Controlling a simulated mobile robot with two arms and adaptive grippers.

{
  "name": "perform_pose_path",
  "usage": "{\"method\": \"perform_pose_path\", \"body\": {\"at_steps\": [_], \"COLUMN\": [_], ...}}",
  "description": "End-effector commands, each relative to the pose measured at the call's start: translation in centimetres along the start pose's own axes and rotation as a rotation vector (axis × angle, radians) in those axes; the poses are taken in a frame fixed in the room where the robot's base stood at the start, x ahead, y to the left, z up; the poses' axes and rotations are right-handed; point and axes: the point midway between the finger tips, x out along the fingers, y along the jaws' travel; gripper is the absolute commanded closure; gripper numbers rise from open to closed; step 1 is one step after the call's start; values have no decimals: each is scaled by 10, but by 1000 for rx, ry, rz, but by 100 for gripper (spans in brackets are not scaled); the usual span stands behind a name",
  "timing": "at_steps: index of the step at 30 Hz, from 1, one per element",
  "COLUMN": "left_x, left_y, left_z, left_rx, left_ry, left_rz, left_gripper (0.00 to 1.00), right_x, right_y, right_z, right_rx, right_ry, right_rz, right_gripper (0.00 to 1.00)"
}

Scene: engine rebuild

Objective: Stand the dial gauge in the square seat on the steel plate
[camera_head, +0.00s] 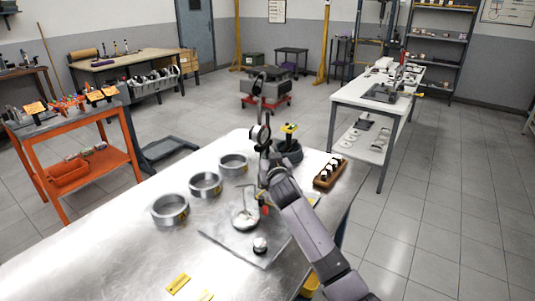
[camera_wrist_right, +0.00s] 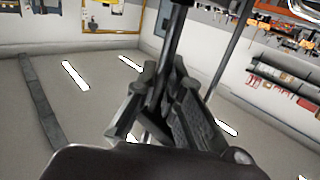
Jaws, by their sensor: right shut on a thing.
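The dial gauge (camera_head: 260,133) stands roughly upright above the metal table, with a dark post and a round dial partway up. My right gripper (camera_head: 266,170) is shut on its post; the dark post (camera_wrist_right: 178,45) also rises between the fingers (camera_wrist_right: 164,80) in the right wrist view. The steel plate (camera_head: 222,236) lies flat on the table below the gripper. A pale round part (camera_head: 245,218) and a small silver knob (camera_head: 260,245) are on the plate. I cannot make out the square seat or whether the gauge's foot touches the plate. My left gripper is out of view.
Three metal rings (camera_head: 205,185) stand in a row left of the plate. A dark round container (camera_head: 289,151) and a wooden block with white-topped pieces (camera_head: 329,171) stand at the back right. Yellow tags (camera_head: 178,284) lie at the front. The table's left part is clear.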

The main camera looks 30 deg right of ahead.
Motion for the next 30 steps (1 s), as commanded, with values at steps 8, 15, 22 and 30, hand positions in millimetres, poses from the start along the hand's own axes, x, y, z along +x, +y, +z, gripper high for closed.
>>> {"method": "perform_pose_path", "body": {"at_steps": [8, 15, 22, 30], "left_x": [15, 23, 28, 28], "left_y": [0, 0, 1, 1], "left_z": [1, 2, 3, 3], "left_rx": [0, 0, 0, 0], "left_ry": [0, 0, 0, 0], "left_rz": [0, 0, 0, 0], "left_gripper": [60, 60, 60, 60], "right_x": [1, 2, 2, 3], "right_y": [0, 0, 0, 0], "right_z": [10, 22, 29, 29], "right_rx": [0, 1, 1, 1], "right_ry": [12, 12, 13, 13], "right_rz": [-1, -1, -2, -1], "right_gripper": [100, 100, 100, 100]}}
